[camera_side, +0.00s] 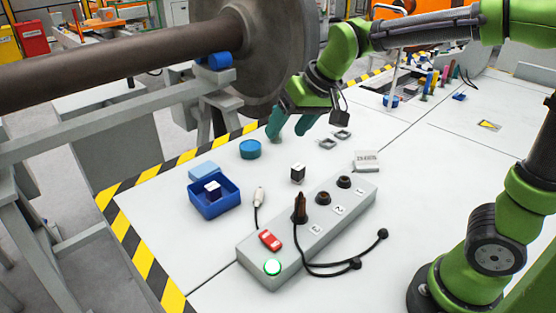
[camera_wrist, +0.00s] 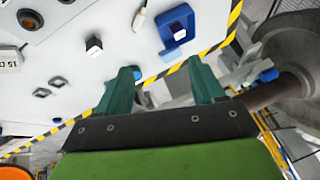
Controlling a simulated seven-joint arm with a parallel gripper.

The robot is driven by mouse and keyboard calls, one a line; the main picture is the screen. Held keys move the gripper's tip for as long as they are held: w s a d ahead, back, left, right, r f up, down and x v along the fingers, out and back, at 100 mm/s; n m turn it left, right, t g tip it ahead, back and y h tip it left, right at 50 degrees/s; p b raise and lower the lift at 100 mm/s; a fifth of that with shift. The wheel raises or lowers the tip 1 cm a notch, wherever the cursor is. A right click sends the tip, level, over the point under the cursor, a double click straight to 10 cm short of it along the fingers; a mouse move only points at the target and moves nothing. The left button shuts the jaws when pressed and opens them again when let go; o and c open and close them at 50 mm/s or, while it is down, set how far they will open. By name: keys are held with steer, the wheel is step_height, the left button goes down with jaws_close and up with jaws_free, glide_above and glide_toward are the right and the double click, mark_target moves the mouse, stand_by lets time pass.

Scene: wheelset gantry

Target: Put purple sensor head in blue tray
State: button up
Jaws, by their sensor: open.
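The blue tray (camera_side: 233,202) stands on the white bench at the left, with a small white-topped block (camera_side: 212,187) inside it. The tray also shows at the top of the wrist view (camera_wrist: 165,19). I see no clearly purple sensor head. My gripper (camera_side: 290,128) is open and empty above the bench's far edge, beyond the cube and apart from both. Its two teal fingers are spread in the wrist view (camera_wrist: 163,68).
A grey box (camera_side: 310,228) with dark sockets, a red switch, a green lit button and black cables lies in front. A blue-teal round tub (camera_side: 250,149) and a pale blue block (camera_side: 203,170) sit near the tray. The wheelset axle (camera_side: 120,55) runs behind the striped edge.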

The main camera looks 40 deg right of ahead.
steer(key=s+d+m+t, duration=0.1)
steer(key=s+d, duration=0.1)
steer(key=s, duration=1.4)
steer(key=shift+d+f+t, duration=0.3)
steer(key=shift+f, duration=0.15)
steer(key=shift+w, duration=0.1)
